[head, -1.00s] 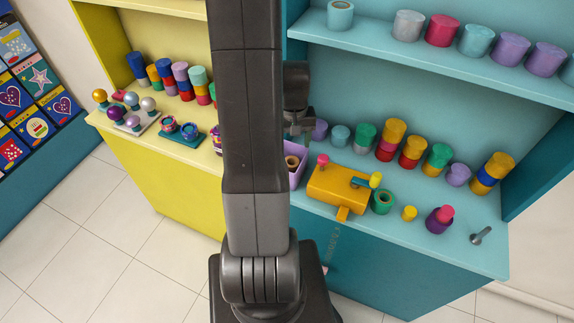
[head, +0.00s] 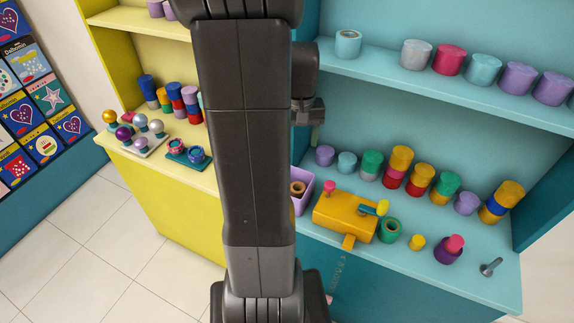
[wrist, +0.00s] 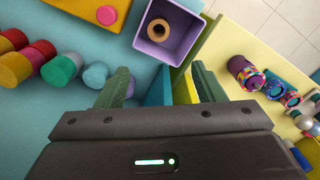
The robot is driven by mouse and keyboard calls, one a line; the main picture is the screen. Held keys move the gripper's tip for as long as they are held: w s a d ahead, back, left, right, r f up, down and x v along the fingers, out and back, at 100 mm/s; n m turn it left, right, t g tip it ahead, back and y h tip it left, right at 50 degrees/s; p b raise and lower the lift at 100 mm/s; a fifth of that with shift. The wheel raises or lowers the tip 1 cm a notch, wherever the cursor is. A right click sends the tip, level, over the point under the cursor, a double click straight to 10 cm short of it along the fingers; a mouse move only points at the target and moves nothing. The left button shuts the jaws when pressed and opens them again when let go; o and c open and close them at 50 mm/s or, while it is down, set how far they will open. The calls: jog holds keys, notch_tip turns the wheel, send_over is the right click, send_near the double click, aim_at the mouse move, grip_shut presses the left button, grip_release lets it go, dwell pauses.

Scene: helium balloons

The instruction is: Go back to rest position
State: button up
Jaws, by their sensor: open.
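My gripper (wrist: 163,88) is open and empty in the wrist view, its two green fingers apart over the counters. In the head view my arm stands up the middle, and part of my gripper (head: 315,135) shows just right of it, above the teal counter. The rest of the gripper is hidden behind my arm. A purple square bin (wrist: 186,45) with a brown roll (wrist: 158,30) in it stands beyond the fingers, apart from them. The bin also shows in the head view (head: 303,206), partly hidden by my arm.
A yellow machine (head: 340,214) stands on the teal counter (head: 460,255), with several ribbon spools behind it. A teal shelf (head: 450,84) holds more spools. The yellow counter (head: 185,185) at left carries balloon-like balls and spools. Tiled floor at lower left is clear.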

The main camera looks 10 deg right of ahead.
notch_tip(320, 180, down, 10)
jog(key=p, duration=0.3)
jog(key=shift+d+f, duration=0.2)
jog(key=shift+f, duration=0.05)
dwell(0.7)
